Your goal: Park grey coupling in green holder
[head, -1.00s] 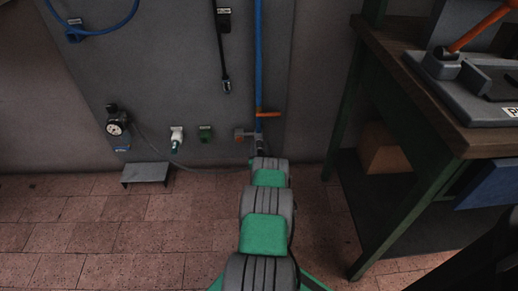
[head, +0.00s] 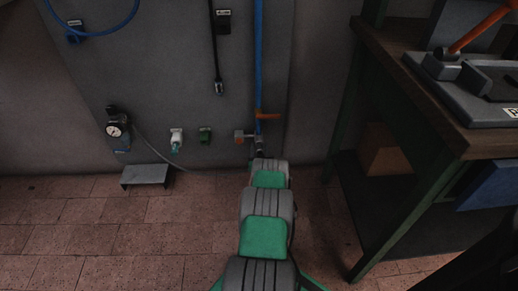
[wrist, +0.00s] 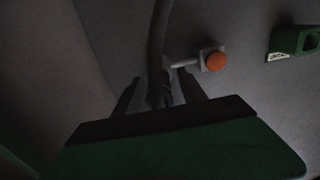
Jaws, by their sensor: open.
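The green holder (head: 205,134) is on the grey wall panel, left of my gripper (head: 259,151). It also shows at the right of the wrist view (wrist: 293,41), and no coupling is visible in it. In the wrist view my gripper (wrist: 160,82) is open, its two fingers spread either side of a grey hose (wrist: 157,45). What looks like the hose's coupling end lies between or just behind the fingers, dark and partly hidden. I cannot tell whether the fingers touch it. An orange-knobbed valve (wrist: 215,61) is close beside the fingers.
A blue pipe (head: 258,60) with an orange lever (head: 268,116) runs down the panel above my gripper. A workbench (head: 400,75) stands right; a low metal step (head: 146,173) is on the floor.

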